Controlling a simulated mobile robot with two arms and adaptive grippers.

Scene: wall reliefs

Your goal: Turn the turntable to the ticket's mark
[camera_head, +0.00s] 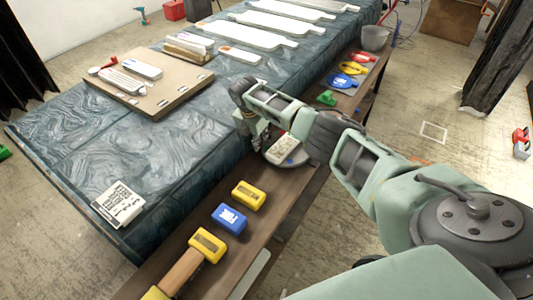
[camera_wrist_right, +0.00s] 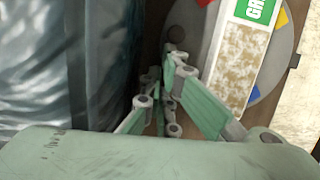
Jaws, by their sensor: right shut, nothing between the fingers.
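The turntable is a round grey disc (camera_head: 297,161) on the brown wooden ledge, partly hidden behind my right arm. In the right wrist view the disc (camera_wrist_right: 284,60) shows red, yellow and blue patches at its edge. A long block with a worn, speckled face and a green label (camera_wrist_right: 240,60) lies across it. My right gripper (camera_head: 252,142) is shut and empty at the disc's left side. In the right wrist view its fingers (camera_wrist_right: 166,75) are beside the disc; contact cannot be told. A printed white card (camera_head: 118,203) lies on the blue table; its text is too small to read. My left gripper is not in view.
Yellow (camera_head: 248,195) and blue (camera_head: 229,218) blocks and a wooden-handled tool (camera_head: 185,268) lie on the ledge nearer me. Beyond the disc are a green piece (camera_head: 326,98), coloured discs and a grey bucket (camera_head: 375,38). The blue-patterned table (camera_head: 180,140) rises beside the ledge.

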